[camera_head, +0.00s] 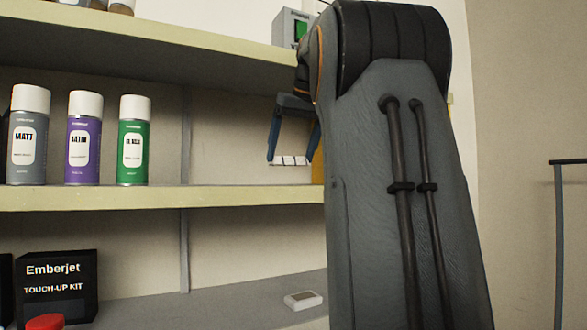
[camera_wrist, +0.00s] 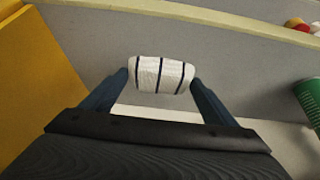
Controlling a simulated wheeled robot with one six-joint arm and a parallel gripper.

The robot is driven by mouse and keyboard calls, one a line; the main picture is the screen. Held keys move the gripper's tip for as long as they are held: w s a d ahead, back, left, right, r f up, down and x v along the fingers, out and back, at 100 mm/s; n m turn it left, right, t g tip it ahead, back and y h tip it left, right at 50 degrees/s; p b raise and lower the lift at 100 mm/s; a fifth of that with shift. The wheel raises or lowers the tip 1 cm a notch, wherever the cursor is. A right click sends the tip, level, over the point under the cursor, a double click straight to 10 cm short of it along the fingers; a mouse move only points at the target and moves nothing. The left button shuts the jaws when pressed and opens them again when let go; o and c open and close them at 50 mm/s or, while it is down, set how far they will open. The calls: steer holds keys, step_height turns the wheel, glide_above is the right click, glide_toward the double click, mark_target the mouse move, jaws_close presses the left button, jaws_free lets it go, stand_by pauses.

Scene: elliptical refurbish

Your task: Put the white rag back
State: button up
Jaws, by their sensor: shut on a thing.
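The white rag (camera_wrist: 161,75) is a small rolled cloth with dark stripes. In the wrist view it sits between the two fingertips of my gripper (camera_wrist: 161,80), which is shut on it. In the head view my gripper (camera_head: 291,158) reaches toward the shelves, fingers pointing down, and the rag (camera_head: 289,160) shows as a white strip between the fingertips. It is held in the air near the height of the middle shelf (camera_head: 150,197). My arm hides the right part of the shelves.
Spray cans in grey (camera_head: 28,135), purple (camera_head: 83,138) and green (camera_head: 133,140) stand on the middle shelf, left of my gripper. A black touch-up kit box (camera_head: 56,287) and a small pale block (camera_head: 303,300) are on the lower shelf. A yellow object (camera_wrist: 28,80) stands close at left.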

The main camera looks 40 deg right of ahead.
steer(key=shift+f+p, duration=0.4)
steer(key=shift+f, duration=1.9)
steer(key=shift+d+f, duration=0.2)
steer(key=shift+f, duration=0.1)
steer(key=o, duration=0.9)
steer(key=shift+f, duration=0.1)
steer(key=v, duration=1.2)
